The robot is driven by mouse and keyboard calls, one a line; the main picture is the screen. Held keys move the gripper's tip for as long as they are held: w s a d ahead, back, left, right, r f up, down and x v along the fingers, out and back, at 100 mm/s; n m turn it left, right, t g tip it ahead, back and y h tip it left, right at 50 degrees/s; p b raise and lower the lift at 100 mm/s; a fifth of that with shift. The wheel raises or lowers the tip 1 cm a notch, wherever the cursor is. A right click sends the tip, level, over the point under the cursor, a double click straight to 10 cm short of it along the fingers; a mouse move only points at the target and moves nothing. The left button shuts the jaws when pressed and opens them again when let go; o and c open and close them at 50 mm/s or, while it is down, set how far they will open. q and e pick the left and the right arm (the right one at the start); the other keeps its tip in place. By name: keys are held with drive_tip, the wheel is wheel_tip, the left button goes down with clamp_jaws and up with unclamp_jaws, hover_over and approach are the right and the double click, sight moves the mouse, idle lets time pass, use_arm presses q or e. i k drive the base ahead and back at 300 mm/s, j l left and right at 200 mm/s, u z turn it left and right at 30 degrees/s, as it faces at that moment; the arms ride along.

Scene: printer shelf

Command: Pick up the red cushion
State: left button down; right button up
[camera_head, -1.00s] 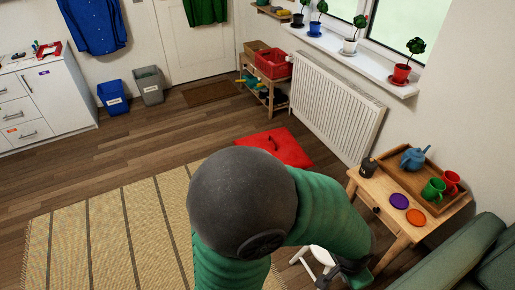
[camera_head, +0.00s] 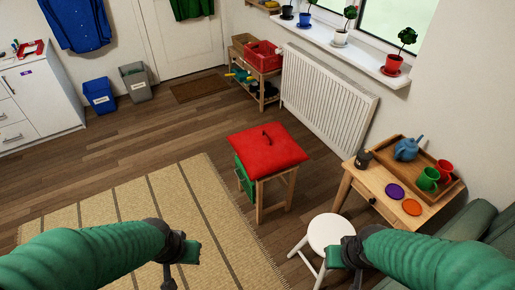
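The red cushion (camera_head: 266,151) lies flat on top of a wooden stool (camera_head: 276,190), with a dark handle-like strap on its upper face. My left gripper (camera_head: 181,268) is at the bottom left of the head view, over the striped rug, well short of the cushion. My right gripper (camera_head: 340,258) is at the bottom right, by the white stool, also apart from the cushion. I see nothing held in either gripper, but their fingers are too small and dark to tell whether they are open.
A round white stool (camera_head: 329,233) stands at the lower middle right. A wooden side table (camera_head: 379,205) with a tray, cups and coasters is to the right, by a green sofa (camera_head: 470,222). A striped rug (camera_head: 160,205) covers the left floor. Wood floor behind the cushion is clear.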

sight(263, 150)
drive_tip(key=i+j+z, duration=0.1)
drive_tip(key=i+j, duration=0.2)
drive_tip(key=i+j+z, duration=0.1)
drive_tip(key=i+j, duration=0.2)
drive_tip(key=i+j+z, duration=0.1)
drive_tip(key=i+j, duration=0.25)
drive_tip(key=i+j+z, duration=0.15)
drive_tip(key=i+j, duration=0.2)
drive_tip(key=i+j+z, duration=0.1)
drive_tip(key=i+j, duration=0.2)
drive_tip(key=j, duration=0.15)
drive_tip(key=i+j+z, duration=0.1)
drive_tip(key=i+j, duration=0.2)
drive_tip(key=j, duration=0.15)
drive_tip(key=i+j+z, duration=0.1)
drive_tip(key=i+j, duration=0.15)
drive_tip(key=j, duration=0.2)
drive_tip(key=i+j+z, duration=0.1)
drive_tip(key=i+j, duration=0.15)
drive_tip(key=j, duration=0.2)
